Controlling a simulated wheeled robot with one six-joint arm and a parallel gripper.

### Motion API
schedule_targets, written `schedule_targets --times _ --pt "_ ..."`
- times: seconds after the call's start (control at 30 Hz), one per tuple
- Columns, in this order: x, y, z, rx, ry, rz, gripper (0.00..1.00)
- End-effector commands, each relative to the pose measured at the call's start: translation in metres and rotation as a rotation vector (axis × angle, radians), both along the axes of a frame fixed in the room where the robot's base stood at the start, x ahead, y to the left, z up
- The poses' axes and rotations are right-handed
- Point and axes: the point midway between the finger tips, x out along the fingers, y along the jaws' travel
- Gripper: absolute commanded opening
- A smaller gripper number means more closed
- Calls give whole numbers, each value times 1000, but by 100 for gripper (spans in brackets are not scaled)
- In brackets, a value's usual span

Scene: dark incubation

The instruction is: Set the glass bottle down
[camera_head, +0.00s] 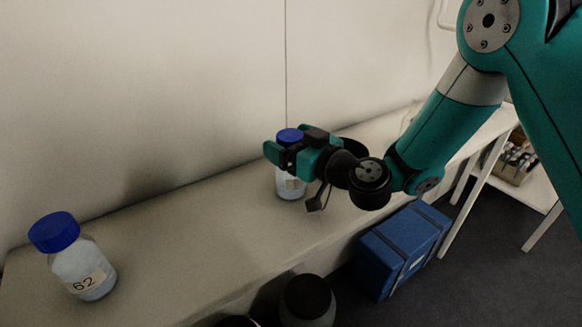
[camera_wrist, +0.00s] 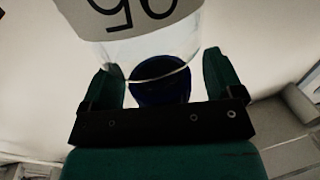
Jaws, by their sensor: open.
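A glass bottle (camera_head: 291,187) with a blue cap stands upright on the bench (camera_head: 215,225), near the wall. My gripper (camera_head: 285,153) is at the bottle's upper part, just below the cap, with its green fingers on either side. In the wrist view the bottle (camera_wrist: 150,62) shows upside down, with clear glass, a partly cut-off number label and the dark blue cap between the fingers. The fingers are open, with a small gap showing beside the cap. The gripper hides part of the bottle's neck and shoulder.
Another blue-capped bottle (camera_head: 85,268), labelled 62, stands at the bench's left end. The bench between the bottles is clear. A blue box (camera_head: 400,245) and a dark-topped container (camera_head: 307,298) are below the bench's front edge.

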Motion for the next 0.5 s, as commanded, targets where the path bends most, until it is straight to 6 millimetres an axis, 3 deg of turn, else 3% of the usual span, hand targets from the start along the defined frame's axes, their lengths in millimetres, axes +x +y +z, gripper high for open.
schedule_targets --times 0.07,0.43,0.5 --pt "0 0 0 0 0 0 84" --pt "0 -1 0 -1 -1 0 0" --pt "0 -1 1 1 -1 -1 0"
